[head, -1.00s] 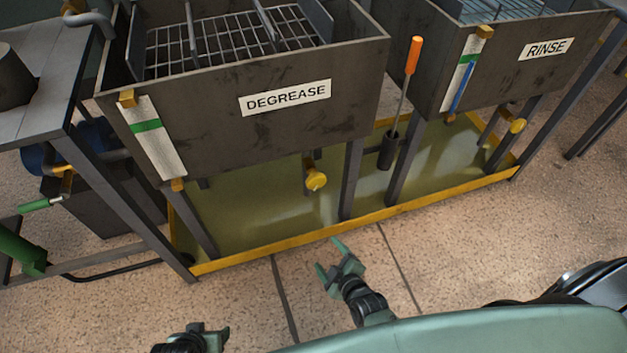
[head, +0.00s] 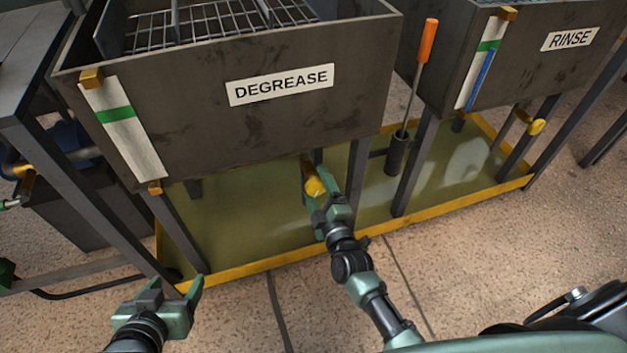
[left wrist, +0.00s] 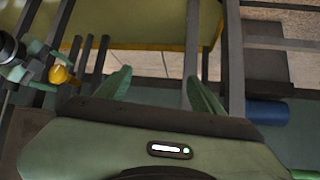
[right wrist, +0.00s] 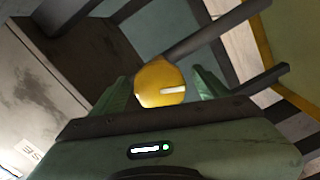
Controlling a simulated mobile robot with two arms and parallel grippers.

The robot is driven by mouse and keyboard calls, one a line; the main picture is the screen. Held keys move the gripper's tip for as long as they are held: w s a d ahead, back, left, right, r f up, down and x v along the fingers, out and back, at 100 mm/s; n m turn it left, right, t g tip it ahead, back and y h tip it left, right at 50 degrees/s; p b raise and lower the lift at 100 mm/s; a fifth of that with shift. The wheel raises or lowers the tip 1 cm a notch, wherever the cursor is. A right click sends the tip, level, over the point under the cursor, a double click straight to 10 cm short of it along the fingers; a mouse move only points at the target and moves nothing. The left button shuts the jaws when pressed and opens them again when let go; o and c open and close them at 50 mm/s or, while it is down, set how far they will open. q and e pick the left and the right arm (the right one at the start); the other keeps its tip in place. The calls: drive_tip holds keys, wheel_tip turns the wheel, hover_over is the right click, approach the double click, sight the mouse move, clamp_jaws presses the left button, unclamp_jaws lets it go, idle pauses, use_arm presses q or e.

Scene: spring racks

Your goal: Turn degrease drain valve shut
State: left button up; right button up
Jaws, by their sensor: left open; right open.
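The yellow degrease drain valve (head: 314,184) is under the front of the tank labelled DEGREASE (head: 240,120). In the right wrist view its round yellow knob (right wrist: 155,84) has a white mark pointing right and sits between the fingers. My right gripper (head: 315,190) is open around or just in front of the knob; I cannot tell whether a finger touches it. My left gripper (head: 172,290) is open and empty, low in front of the tray's left corner. The valve also shows in the left wrist view (left wrist: 60,75), at the left.
A yellow-rimmed drip tray (head: 255,267) lies on the floor under both tanks. Dark rack legs (head: 356,175) stand either side of the valve. The RINSE tank (head: 540,65) has its own yellow valve (head: 537,126). An orange-handled tool (head: 427,42) stands in a holder between the tanks.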

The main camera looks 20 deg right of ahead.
drive_tip(key=shift+w+b, duration=0.3)
drive_tip(key=shift+w, duration=1.15)
use_arm(q)
drive_tip(key=w+r+t, duration=0.1)
drive_tip(key=w+d+r+t, duration=0.1)
drive_tip(key=w+r, duration=0.1)
drive_tip(key=shift+d+r+t+h, duration=0.15)
drive_tip(key=shift+t+h, duration=0.15)
drive_tip(key=shift+h, duration=0.1)
use_arm(e)
drive_tip(key=shift+c, duration=0.4)
